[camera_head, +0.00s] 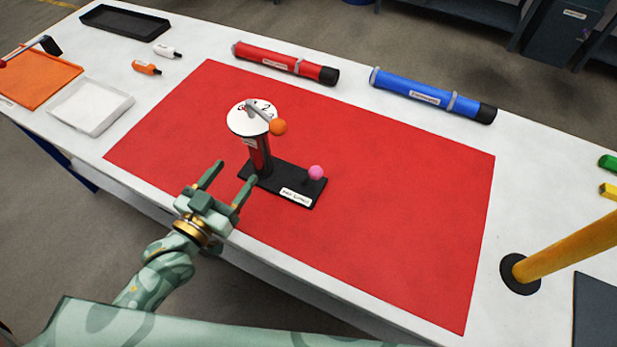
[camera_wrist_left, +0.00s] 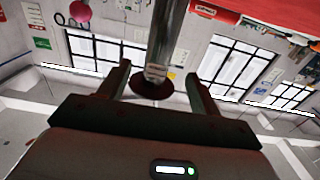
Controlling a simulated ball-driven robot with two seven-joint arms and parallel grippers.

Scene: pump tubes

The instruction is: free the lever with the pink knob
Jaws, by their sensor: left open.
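A grey lever with an orange knob (camera_head: 278,127) lies across the disc. The pink knob (camera_head: 316,172) sits at the right end of the base plate; its lever is hard to make out. My left gripper (camera_head: 232,174) is open and empty, left of the stand. In the wrist view the post (camera_wrist_left: 166,35) appears between its fingers, apart from them. My right gripper is out of view.
The stand is on a red mat (camera_head: 400,210), clear to the right. Red (camera_head: 285,63) and blue (camera_head: 430,95) tubes lie behind it. A white tray (camera_head: 125,100), orange tray (camera_head: 70,75) and two small bottles are at left. A yellow pole (camera_head: 570,245) rises at right.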

